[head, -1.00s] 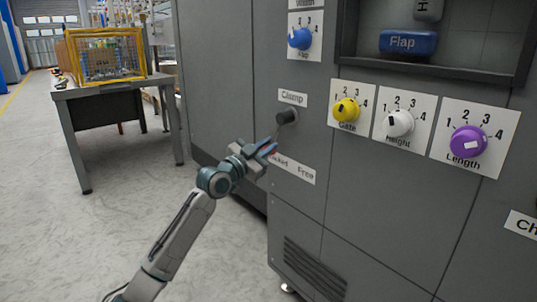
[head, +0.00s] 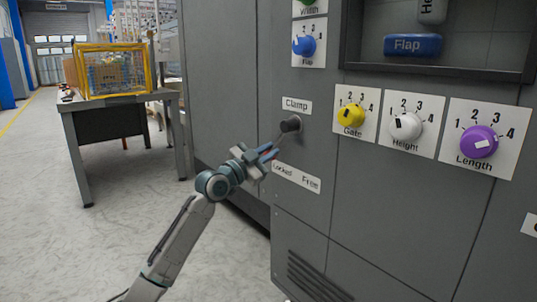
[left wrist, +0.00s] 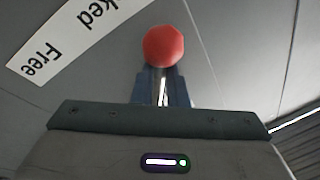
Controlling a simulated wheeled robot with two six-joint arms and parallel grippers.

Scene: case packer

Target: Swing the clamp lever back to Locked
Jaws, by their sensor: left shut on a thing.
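The clamp lever has a dark round pivot (head: 291,124) on the grey machine panel, below the "Clamp" label (head: 297,105). Its thin arm slants down and left from the pivot to my left gripper (head: 272,153). In the left wrist view, the lever's red ball knob (left wrist: 163,46) sits at the fingertips of my left gripper (left wrist: 163,78), which is shut on the lever. The "Locked / Free" label (head: 296,177) is just below; the lever end is above its "Locked" side. The gripper partly hides the lever's end. My right gripper is out of view.
To the right are the yellow Gate knob (head: 351,115), white Height knob (head: 406,126) and purple Length knob (head: 478,141). The blue Flap knob (head: 304,45) is above. A table (head: 120,97) with a yellow-framed cage (head: 112,70) stands at the left, with open floor before it.

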